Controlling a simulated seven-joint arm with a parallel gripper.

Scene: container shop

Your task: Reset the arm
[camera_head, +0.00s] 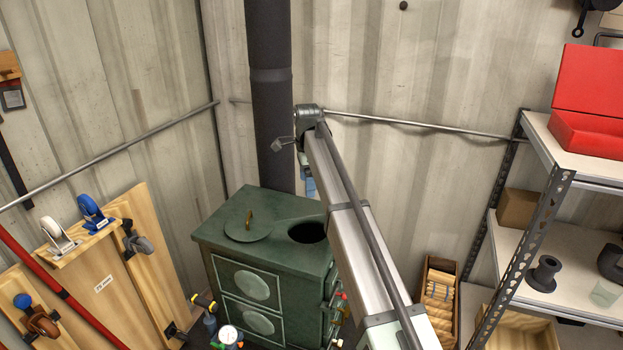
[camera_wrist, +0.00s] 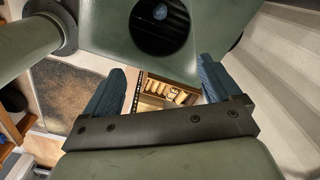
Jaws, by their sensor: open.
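My gripper (camera_wrist: 163,92) is open in the wrist view, with its two blue fingers well apart and nothing between them. In the head view my arm rises from the bottom right, and the gripper is mostly hidden behind it. A small blue part shows beside the arm, above the stove's back right.
A dark green stove (camera_head: 262,262) stands below, with a round lid (camera_head: 243,229) on its top beside an open hole. A black flue pipe (camera_head: 270,100) rises behind. Metal shelves (camera_head: 542,195) with a red toolbox (camera_head: 588,135) are right; a wooden board (camera_head: 110,285) leans left.

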